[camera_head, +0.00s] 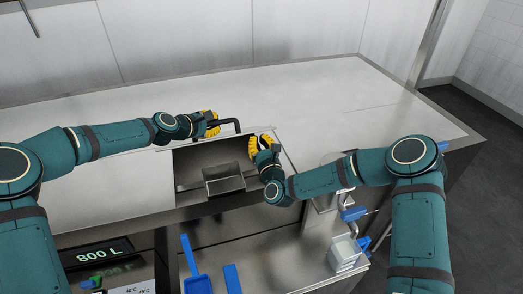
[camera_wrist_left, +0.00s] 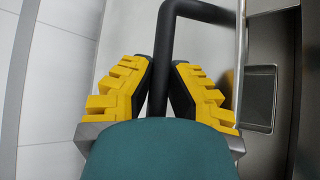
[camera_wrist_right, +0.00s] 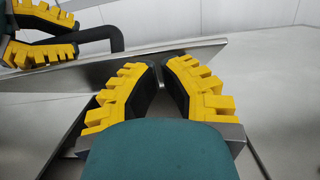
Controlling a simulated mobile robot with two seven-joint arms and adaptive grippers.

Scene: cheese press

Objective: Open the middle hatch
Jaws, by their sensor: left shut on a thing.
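My left gripper (camera_head: 214,124) is shut on the black handle (camera_head: 236,123) of the hatch; the handle (camera_wrist_left: 176,12) shows between its yellow fingers in the left wrist view. The hatch lid (camera_wrist_right: 85,75) stands raised at the back of the opening (camera_head: 205,157), seen nearly edge-on in the left wrist view (camera_wrist_left: 240,65). My right gripper (camera_head: 255,148) is at the right side of the opening, in front of the lid. Its fingertips are close together with a small gap. I cannot tell whether they touch the lid. I see nothing held there.
A metal box-like part (camera_head: 224,180) is inside the opening. The worktop (camera_head: 330,100) behind and to the right is clear. Below the front edge are a blue scoop (camera_head: 194,265), another blue tool (camera_head: 232,279), a clear container (camera_head: 345,253) and a display reading 800 L (camera_head: 97,254).

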